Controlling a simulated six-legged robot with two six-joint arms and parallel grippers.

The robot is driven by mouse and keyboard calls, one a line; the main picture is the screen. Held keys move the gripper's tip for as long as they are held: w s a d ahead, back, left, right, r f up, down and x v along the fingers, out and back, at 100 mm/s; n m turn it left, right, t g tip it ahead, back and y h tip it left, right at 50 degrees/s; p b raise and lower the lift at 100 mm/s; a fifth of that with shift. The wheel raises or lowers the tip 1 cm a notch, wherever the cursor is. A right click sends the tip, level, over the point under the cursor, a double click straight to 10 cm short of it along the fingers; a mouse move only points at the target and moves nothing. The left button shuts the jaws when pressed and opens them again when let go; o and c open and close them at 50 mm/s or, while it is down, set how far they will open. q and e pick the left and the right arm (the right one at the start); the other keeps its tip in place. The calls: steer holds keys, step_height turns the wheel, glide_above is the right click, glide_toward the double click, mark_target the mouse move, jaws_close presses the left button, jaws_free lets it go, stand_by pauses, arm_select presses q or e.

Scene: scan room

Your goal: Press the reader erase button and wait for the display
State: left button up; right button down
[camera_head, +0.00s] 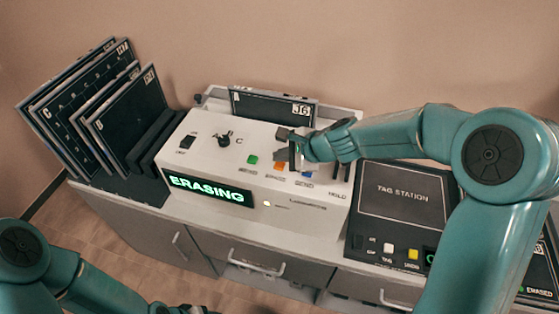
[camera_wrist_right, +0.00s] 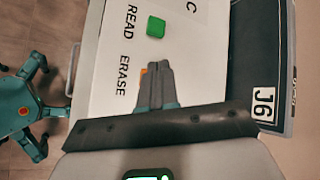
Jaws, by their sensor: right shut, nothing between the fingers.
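The white reader (camera_head: 330,208) stands on the cabinet, and its display (camera_head: 210,190) shows ERASING in lit green letters. The orange erase button (camera_head: 279,166) sits between a green button (camera_head: 252,159) and a blue one. My right gripper (camera_head: 293,163) is shut and empty, over the button row. In the right wrist view, its closed fingertips (camera_wrist_right: 157,66) cover most of the orange button (camera_wrist_right: 144,72); only a sliver shows beside the ERASE label. I cannot tell if they touch it. Of my left gripper (camera_head: 188,309), only a dark bit shows at the bottom edge.
A dark plate marked J6 (camera_head: 272,108) stands upright at the back of the reader. Several dark plates (camera_head: 85,95) lean in a rack at the left. A tag station (camera_head: 403,193) with its own buttons lies at the right, partly behind my right arm.

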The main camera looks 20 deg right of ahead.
mark_target(282, 167)
steer(key=shift+r, duration=0.15)
step_height(282, 167, up, 5)
steer(key=p, duration=0.4)
steer(key=shift+p, duration=0.4)
stand_by(0.6)
